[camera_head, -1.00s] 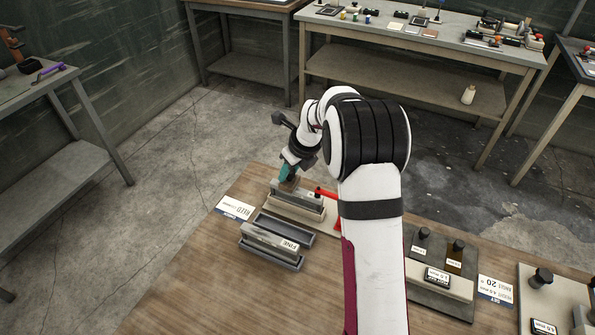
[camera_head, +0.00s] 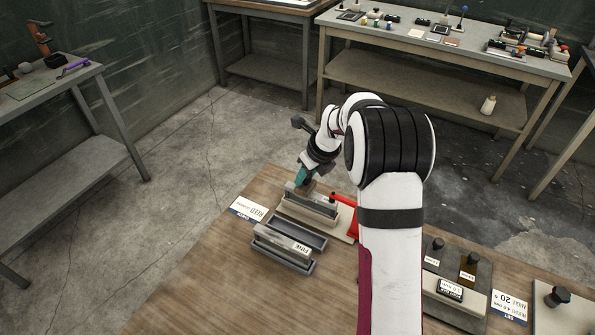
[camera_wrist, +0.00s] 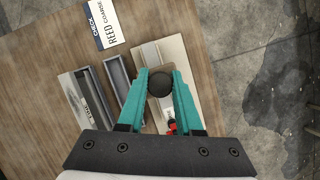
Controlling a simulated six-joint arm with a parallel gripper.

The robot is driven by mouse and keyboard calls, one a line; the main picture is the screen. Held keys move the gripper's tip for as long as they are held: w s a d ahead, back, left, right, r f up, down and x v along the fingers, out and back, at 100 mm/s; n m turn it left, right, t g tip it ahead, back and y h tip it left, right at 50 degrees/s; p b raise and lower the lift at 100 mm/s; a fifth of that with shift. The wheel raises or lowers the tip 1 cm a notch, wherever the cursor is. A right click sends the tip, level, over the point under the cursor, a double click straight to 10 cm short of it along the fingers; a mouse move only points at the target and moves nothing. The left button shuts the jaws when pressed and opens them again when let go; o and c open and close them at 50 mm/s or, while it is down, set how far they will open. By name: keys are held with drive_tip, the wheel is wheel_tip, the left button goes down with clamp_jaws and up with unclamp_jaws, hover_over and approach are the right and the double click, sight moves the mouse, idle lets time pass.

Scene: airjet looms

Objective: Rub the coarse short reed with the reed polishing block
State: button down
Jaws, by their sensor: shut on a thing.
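My gripper (camera_head: 304,180) is over the far-left end of a beige board (camera_head: 340,230). In the wrist view its teal fingers (camera_wrist: 160,85) are shut on a round black knob (camera_wrist: 160,82), which appears to be the grip of the reed polishing block. The block's body under the knob is mostly hidden. A grey metal reed (camera_head: 318,207), likely the coarse short reed, lies along the board just below the gripper. Whether the block touches it I cannot tell. A card (camera_head: 247,209) reading "REED COARSE" and "CHECK" lies to the left.
A dark, empty-looking tray (camera_head: 316,238) and a reed labelled FINE (camera_head: 283,241) in its holder lie in front of the board. A red handle (camera_head: 343,200) is at the board's right. A dark plate with knobbed weights (camera_head: 460,295) stands further right. Bare wood (camera_head: 210,275) is at left.

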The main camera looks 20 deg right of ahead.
drive_tip(key=shift+s+d+r, duration=0.1)
drive_tip(key=shift+s+d, duration=0.95)
wheel_tip(320, 180, up, 8)
